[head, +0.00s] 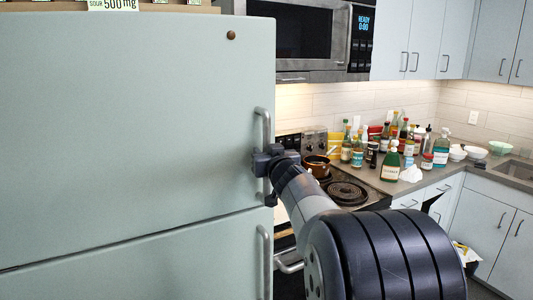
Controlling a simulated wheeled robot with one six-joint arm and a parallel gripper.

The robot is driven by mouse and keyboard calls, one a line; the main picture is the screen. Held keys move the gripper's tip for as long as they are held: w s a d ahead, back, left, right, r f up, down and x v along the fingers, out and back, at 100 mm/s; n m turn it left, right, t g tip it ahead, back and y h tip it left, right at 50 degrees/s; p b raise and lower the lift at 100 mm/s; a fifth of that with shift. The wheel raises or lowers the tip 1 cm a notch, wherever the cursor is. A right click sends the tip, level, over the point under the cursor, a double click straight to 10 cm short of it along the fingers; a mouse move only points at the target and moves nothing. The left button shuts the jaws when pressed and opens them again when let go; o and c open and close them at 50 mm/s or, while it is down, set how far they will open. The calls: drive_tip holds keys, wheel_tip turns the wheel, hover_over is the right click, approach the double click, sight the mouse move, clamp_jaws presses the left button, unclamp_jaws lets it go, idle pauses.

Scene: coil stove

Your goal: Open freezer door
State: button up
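The freezer door (130,120) is the large pale green upper door of the fridge, and it looks closed. Its vertical bar handle (263,125) runs along the right edge. My gripper (261,163) is at the lower half of this handle, with its dark fingers overlapping the bar. The gripper and arm hide part of the handle, and I cannot tell whether the fingers are closed on it. The lower fridge door (150,265) has its own handle (265,255) below.
A coil stove (346,191) with a pot (317,167) stands right of the fridge, under a microwave (300,35). Several bottles (391,160) and bowls (475,152) crowd the counter. Boxes lie on top of the fridge. My arm covers the lower right.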

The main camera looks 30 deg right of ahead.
clamp_jaws()
drive_tip(key=shift+s, duration=0.15)
